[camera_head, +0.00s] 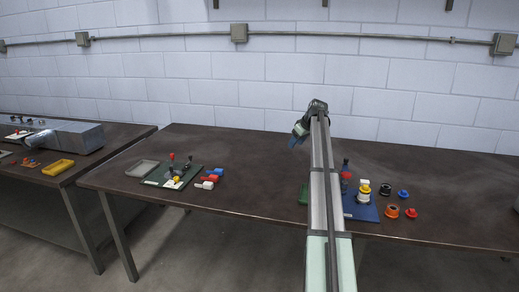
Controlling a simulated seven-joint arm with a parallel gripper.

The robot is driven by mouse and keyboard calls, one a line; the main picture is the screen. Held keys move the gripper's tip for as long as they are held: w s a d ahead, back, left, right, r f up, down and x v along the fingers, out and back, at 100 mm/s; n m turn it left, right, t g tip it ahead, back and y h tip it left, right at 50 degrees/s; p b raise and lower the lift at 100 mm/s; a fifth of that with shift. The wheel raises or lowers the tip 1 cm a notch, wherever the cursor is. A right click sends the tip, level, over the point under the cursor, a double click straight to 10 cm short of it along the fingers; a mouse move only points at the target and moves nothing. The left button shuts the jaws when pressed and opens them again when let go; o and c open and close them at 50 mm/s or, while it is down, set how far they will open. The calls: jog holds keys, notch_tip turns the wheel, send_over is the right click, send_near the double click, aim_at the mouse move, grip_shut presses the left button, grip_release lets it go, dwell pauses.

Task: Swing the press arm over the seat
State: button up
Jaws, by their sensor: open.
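My gripper (296,136) hangs at the far end of my arm, above the table, open, with nothing seen between its fingers. A blue board (363,212) lies to the right of my arm. It bears a white-and-yellow stacked piece (364,194), and a black-topped upright (345,163) stands near its back left, close to my arm. A green board (182,179) further left bears a red-topped post (172,157), black knobs and a small yellow-and-white part. I cannot tell for sure which parts are the press arm and the seat. My arm hides part of the table beside the blue board.
Orange (392,211), red (411,213), blue (403,194) and black (385,189) round parts lie right of the blue board. Red, white and blue blocks (209,180) and a grey tray (142,168) flank the green board. The table's back middle is clear before the wall.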

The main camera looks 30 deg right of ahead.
jog(key=w+a+f, duration=0.1)
jog(key=w+a, duration=0.3)
jog(key=a, duration=0.3)
jog(key=w+a+f+n, duration=0.1)
jog(key=w+a+f, duration=0.1)
jog(key=w+a, duration=0.3)
jog(key=shift+a+f+t+y, duration=0.25)
jog(key=shift+a+t+y, duration=0.15)
jog(key=shift+a, duration=0.6)
jog(key=shift+w, duration=0.1)
